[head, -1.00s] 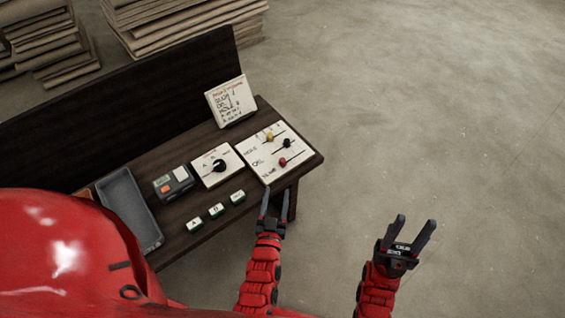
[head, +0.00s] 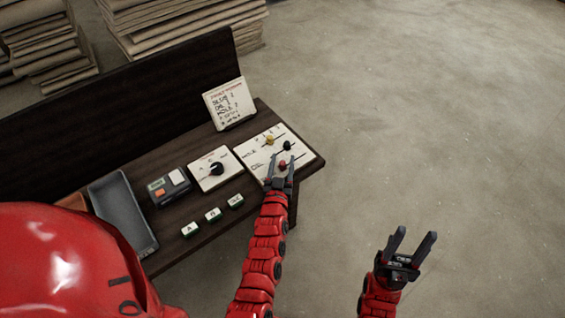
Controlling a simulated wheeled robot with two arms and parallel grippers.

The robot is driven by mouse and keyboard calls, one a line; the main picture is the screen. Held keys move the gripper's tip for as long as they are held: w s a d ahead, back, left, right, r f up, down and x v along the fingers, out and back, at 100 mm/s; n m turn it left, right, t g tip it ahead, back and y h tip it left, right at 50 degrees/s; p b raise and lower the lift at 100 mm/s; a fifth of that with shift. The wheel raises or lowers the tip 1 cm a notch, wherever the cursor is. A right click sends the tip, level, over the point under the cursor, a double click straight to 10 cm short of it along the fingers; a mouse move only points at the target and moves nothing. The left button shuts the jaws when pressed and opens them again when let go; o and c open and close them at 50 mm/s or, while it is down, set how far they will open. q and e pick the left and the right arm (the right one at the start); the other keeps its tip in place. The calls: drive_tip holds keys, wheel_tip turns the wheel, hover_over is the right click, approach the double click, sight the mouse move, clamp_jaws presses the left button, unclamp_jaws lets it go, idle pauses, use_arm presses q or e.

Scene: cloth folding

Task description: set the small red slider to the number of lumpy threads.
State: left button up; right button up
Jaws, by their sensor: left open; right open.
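The small red slider (head: 283,164) stands on the lowest track of a white slider panel (head: 255,150) at the right end of the dark table. A yellow knob (head: 270,140) and a black knob (head: 287,145) stand on the other tracks. My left gripper (head: 282,160) is open, its two fingertips at either side of the red slider; whether they touch it I cannot tell. My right gripper (head: 412,236) is open and empty over the floor. A white card (head: 229,103) with handwritten lines stands behind the panel; its writing is too small to read surely.
A dial panel (head: 215,169), a grey device with an orange button (head: 169,187), several small green-and-white blocks (head: 212,215) and a grey tray (head: 122,212) lie left on the table (head: 175,237). A dark backboard (head: 110,105) rises behind. The floor at right is clear.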

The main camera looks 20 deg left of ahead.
use_arm(q)
clamp_jaws()
idle(1.3)
